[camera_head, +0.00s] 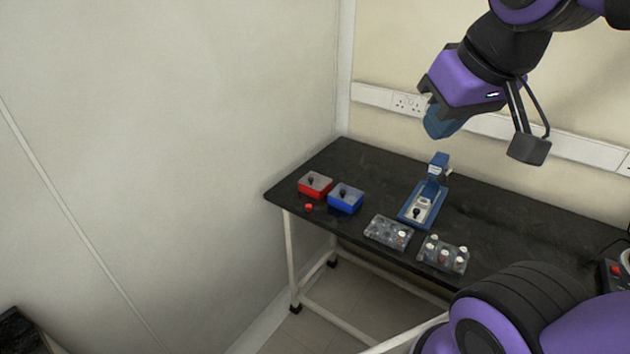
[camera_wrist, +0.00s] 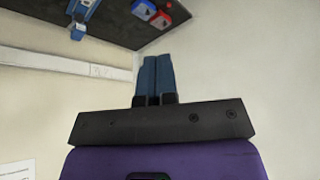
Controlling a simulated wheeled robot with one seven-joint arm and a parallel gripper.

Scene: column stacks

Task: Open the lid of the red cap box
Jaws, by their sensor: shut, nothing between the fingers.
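The red cap box (camera_head: 315,189) sits at the left end of the black table, with a dark knob on its top. Its lid appears closed. In the wrist view the red box (camera_wrist: 161,20) is small, near the top edge. My gripper (camera_head: 436,133) hangs in the air above the back of the table, well to the right of and higher than the box. In the wrist view its blue fingers (camera_wrist: 155,77) are together with nothing between them.
A blue box (camera_head: 346,203) stands just right of the red one, and a red cap (camera_head: 308,207) lies in front. A blue stand device (camera_head: 423,204) and two clear racks (camera_head: 388,233) (camera_head: 443,254) are farther right. A wall closes off the table's left side.

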